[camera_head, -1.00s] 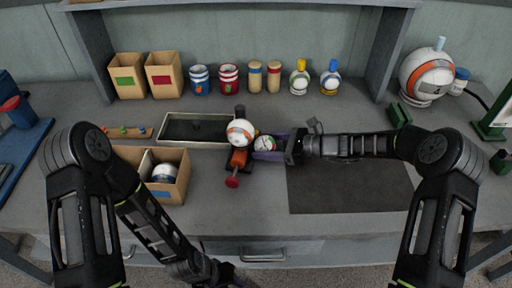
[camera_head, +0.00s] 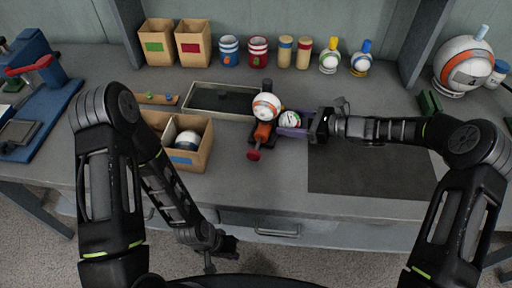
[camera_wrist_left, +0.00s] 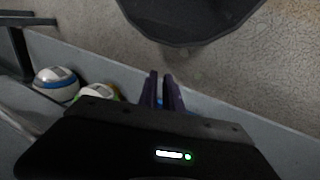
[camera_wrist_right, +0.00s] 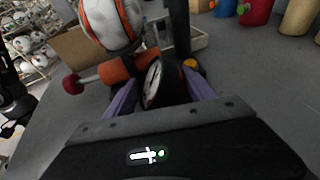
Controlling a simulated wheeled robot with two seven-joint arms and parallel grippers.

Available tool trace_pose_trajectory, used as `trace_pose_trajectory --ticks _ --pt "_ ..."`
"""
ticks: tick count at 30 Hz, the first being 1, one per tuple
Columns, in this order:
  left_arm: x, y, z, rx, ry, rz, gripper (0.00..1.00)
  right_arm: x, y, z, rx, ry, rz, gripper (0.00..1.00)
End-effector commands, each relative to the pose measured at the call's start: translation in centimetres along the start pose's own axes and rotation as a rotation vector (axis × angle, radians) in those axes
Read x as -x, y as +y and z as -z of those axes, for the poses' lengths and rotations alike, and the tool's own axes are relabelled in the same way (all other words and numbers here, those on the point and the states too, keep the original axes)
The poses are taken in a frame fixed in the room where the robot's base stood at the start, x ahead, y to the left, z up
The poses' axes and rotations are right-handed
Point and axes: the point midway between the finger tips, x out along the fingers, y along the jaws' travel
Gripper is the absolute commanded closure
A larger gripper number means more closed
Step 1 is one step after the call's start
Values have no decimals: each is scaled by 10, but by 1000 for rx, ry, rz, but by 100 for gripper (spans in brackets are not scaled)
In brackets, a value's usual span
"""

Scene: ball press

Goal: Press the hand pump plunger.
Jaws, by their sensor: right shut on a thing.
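The hand pump (camera_head: 262,133) has an orange barrel and a red plunger knob (camera_head: 254,155) pointing toward the table's front edge. Barrel and knob (camera_wrist_right: 73,84) also show in the right wrist view. A white and orange ball (camera_head: 266,106) sits at the pump's far end. My right gripper (camera_head: 292,125) is shut with its purple fingers around the round white-faced gauge (camera_wrist_right: 152,84) beside the pump. My left gripper (camera_head: 228,246) hangs low in front of the table, away from the pump. Its fingers (camera_wrist_left: 162,88) are close together with a narrow gap; I cannot tell if that is shut.
A cardboard box (camera_head: 190,157) with a white and blue ball stands left of the pump. A shallow tray (camera_head: 212,86) lies behind. A dark mat (camera_head: 360,172) is clear at right. Bottles and cups line the back. A drawer front (camera_head: 275,228) is below the table edge.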

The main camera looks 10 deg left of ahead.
Motion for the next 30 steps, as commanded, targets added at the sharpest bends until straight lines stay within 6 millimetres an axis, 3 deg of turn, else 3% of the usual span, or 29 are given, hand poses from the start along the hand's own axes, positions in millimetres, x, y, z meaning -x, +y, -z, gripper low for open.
trace_pose_trajectory --ticks 5,9,11,14,20,26,30 --pt "5 -58 -2 -184 -11 84 100 2 -1 5 0 10 5 63" --pt "24 -110 -1 -357 -52 175 100 2 -1 5 0 10 5 63" --pt "40 -115 3 -390 -87 205 100 2 -1 5 0 10 5 63" --pt "55 -102 4 -375 -130 200 100 2 -1 5 0 10 5 63" --pt "83 -48 3 -328 -183 103 100 1 -1 5 0 9 5 63" --pt "113 27 2 -325 -197 -78 100 1 -1 5 0 9 4 63" --pt "143 86 6 -490 -167 -232 100 1 -1 5 0 9 4 63"
